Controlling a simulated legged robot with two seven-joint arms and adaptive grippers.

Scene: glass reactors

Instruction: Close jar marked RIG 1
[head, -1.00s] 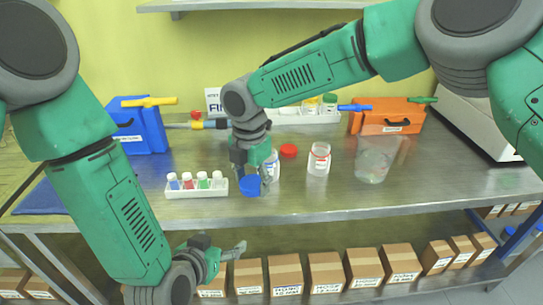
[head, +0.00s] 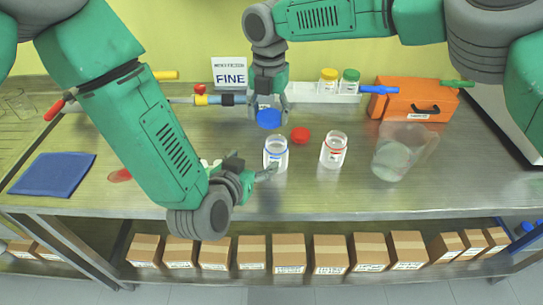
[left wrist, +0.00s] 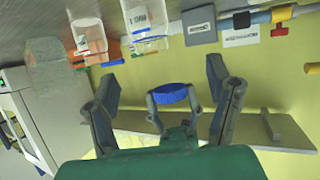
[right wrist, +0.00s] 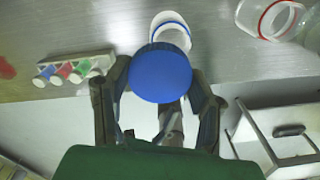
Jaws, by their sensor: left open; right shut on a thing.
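A clear jar with a blue neck ring (head: 275,155) stands open and upright on the bench; it also shows in the left wrist view (left wrist: 146,22) and behind the lid in the right wrist view (right wrist: 170,30). My right gripper (head: 268,106) is shut on the blue lid (head: 268,118), holding it above and behind the jar, apart from it. The lid fills the space between the right fingers in the right wrist view (right wrist: 160,74). My left gripper (head: 254,169) is open and low at the jar's left side; contact cannot be told. RIG 1 is not legible.
An open jar with a red ring (head: 333,150) stands to the right, with a red lid (head: 299,135) behind. A clear beaker (head: 398,152) and orange box (head: 412,102) are further right. A vial rack (right wrist: 76,70) is mostly hidden behind my left arm in the head view.

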